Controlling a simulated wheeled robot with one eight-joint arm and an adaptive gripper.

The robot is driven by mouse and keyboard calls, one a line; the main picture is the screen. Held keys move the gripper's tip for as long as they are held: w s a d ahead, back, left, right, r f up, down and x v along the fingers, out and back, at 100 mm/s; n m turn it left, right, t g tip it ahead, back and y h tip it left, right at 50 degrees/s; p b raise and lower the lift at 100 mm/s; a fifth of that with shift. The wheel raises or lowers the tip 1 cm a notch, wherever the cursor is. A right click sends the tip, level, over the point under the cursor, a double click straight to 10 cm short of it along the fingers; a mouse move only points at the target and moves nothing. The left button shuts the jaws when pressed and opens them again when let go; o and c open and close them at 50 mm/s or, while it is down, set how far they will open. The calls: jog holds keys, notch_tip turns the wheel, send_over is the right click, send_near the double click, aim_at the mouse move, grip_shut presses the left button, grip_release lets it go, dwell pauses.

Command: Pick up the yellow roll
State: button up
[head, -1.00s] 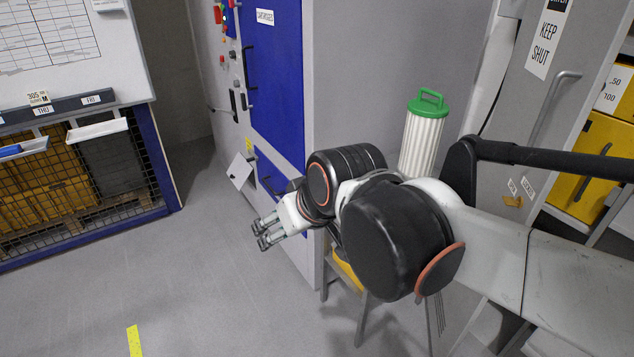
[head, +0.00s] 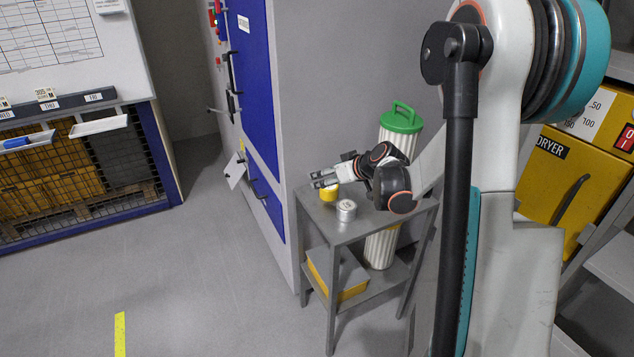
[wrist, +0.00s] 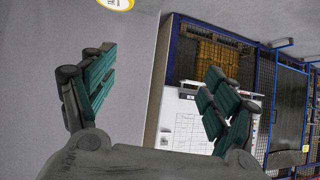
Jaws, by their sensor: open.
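The yellow roll (head: 329,193) stands on the top of a small grey table (head: 372,225) in the head view. My gripper (head: 322,179) is close to it, just above or behind it in the picture; I cannot tell whether they touch. In the wrist view my gripper (wrist: 155,95) has its two dark green fingers wide apart with nothing between them. A white disc with a yellow rim (wrist: 116,3), apparently the roll's end, is cut off by the top edge there, outside the fingers.
A silver roll (head: 346,210) stands beside the yellow one, nearer the table's front. A grey and blue cabinet (head: 256,110) rises close on the left. A yellow box (head: 338,275) is on the lower shelf.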

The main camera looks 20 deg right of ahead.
jog(key=t, duration=0.1)
send_near(331, 187)
jog(key=b+x, duration=0.2)
jog(key=x, duration=0.4)
jog(key=shift+w+d+r, duration=0.1)
jog(key=shift+w+d, duration=0.05)
jog(key=shift+w, duration=0.15)
jog(key=b+x, duration=0.2)
jog(key=x, duration=0.3)
jog(key=shift+f+b, duration=0.25)
jog(key=shift+b, duration=0.15)
jog(key=shift+s+r, duration=0.1)
jog(key=c, duration=1.3)
